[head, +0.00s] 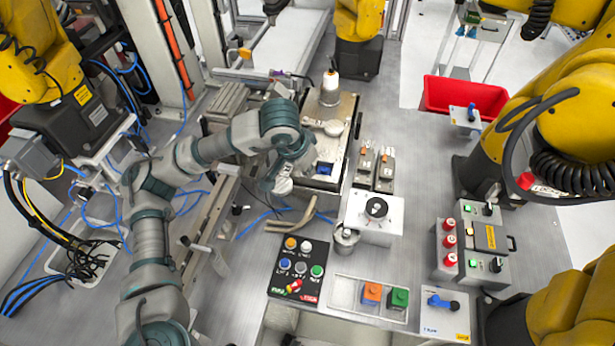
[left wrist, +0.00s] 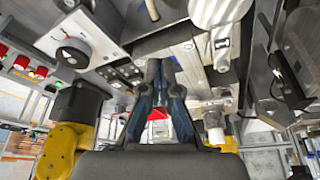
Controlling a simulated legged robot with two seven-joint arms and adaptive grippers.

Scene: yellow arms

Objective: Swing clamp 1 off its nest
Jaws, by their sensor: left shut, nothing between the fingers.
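My left gripper (head: 270,184) hangs from my grey-teal arm, beside the near left edge of the metal fixture plate (head: 345,108). In the left wrist view my left gripper (left wrist: 160,68) shows its dark fingers close together with nothing between them. The plate carries a round metal piece (head: 334,128) and a blue part (head: 324,169) at its near end, close to my wrist. I cannot tell which piece on the plate is clamp 1 or its nest; my wrist hides part of that area. My right gripper is not in view.
Two grey switch boxes (head: 376,168) stand right of the plate. A white box with a black knob (head: 376,208) is nearer, and also shows in the left wrist view (left wrist: 75,55). A black button panel (head: 298,270) lies in front. A red bin (head: 465,97) is at the right.

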